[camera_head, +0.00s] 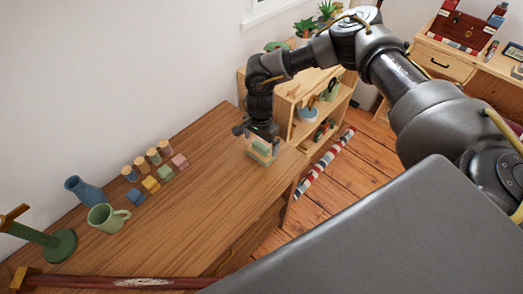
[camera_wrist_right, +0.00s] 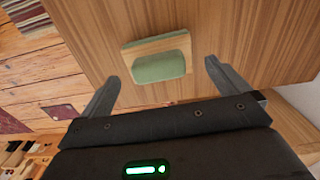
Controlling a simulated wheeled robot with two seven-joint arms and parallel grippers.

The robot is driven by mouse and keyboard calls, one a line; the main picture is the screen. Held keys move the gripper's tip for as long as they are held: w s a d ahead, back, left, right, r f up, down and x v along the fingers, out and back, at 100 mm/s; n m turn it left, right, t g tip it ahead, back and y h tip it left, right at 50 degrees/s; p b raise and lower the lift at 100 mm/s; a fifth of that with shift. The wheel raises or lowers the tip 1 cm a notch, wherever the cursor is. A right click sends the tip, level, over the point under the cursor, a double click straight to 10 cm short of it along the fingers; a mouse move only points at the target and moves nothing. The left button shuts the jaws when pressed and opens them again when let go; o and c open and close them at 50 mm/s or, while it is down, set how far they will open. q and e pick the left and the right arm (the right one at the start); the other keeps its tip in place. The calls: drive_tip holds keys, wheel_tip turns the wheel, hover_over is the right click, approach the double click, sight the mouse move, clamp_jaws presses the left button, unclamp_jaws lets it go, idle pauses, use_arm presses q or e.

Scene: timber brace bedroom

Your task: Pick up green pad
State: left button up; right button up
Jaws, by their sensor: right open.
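The green pad (camera_head: 261,147) is a small block with a light wooden part, near the far right end of the wooden table. In the right wrist view the green pad (camera_wrist_right: 158,66) lies between and just beyond the fingertips, its wooden strip across it. My right gripper (camera_wrist_right: 162,72) is open, with one finger on each side of the pad and a gap to both. In the head view my right gripper (camera_head: 257,134) is above the pad and partly hides it. Whether the fingers reach down to the tabletop is hard to tell. My left gripper is not in view.
The table (camera_head: 200,215) holds several coloured blocks (camera_head: 151,185), a blue jug (camera_head: 86,192), a green mug (camera_head: 107,217) and a green stand (camera_head: 58,246) to the left. A wooden shelf (camera_head: 298,100) stands right behind the table end. The table's front middle is clear.

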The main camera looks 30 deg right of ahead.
sight(261, 145)
wheel_tip(261, 145, down, 4)
drive_tip(key=shift+s+r+p, duration=0.1)
drive_tip(key=shift+p, duration=0.7)
drive_tip(key=shift+f, duration=0.55)
drive_tip(key=c, duration=0.8)
drive_tip(key=shift+o, duration=0.2)
drive_tip(key=shift+r, duration=0.1)
drive_tip(key=shift+r, duration=0.55)
drive_tip(key=s+a+r+b, duration=0.4)
drive_tip(key=s+a+r, duration=0.5)
drive_tip(key=s+r, duration=0.1)
drive_tip(key=shift+s+r+b, duration=0.3)
drive_tip(key=shift+s+r, duration=0.05)
drive_tip(key=shift+r, duration=0.55)
